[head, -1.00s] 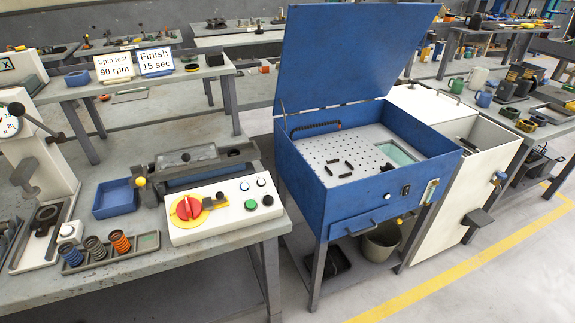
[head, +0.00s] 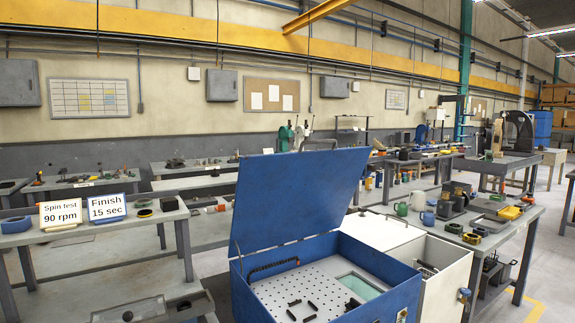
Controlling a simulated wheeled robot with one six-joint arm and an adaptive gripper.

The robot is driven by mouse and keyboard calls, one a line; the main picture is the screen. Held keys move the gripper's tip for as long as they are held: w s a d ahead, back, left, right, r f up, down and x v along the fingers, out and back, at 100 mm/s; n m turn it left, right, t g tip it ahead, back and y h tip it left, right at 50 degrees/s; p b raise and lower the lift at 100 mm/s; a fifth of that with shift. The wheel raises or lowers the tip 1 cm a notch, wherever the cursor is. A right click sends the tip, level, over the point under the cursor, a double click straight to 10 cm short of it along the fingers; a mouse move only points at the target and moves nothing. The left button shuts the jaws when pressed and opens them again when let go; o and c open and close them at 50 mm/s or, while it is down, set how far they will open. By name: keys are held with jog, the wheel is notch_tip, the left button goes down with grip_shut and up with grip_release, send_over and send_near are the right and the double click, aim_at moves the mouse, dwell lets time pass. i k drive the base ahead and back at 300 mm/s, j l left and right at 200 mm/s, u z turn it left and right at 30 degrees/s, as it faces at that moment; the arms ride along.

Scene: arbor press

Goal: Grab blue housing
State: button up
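My gripper is not in view. A small blue open-topped part (head: 16,224), possibly the blue housing, sits at the left end of the raised shelf, beside the "Spin test 90 rpm" sign (head: 61,214). A small blue cup-like item (head: 428,218) stands on the right bench near green and pale mugs. I cannot tell for sure which blue item is the housing.
A large blue cabinet (head: 290,205) stands open in the front middle, its lid raised and a perforated plate (head: 290,290) inside. A white cabinet (head: 445,278) adjoins it. A "Finish 15 sec" sign (head: 107,207) is on the left shelf. Floor shows at right.

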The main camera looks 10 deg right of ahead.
aim_at(480, 232)
jog(key=z, duration=1.25)
jog(key=i+l+u, duration=0.1)
jog(key=i+l, duration=0.7)
jog(key=i, duration=0.25)
jog(key=i+l+u, duration=0.1)
jog(key=i+l, duration=0.8)
jog(key=i, duration=0.1)
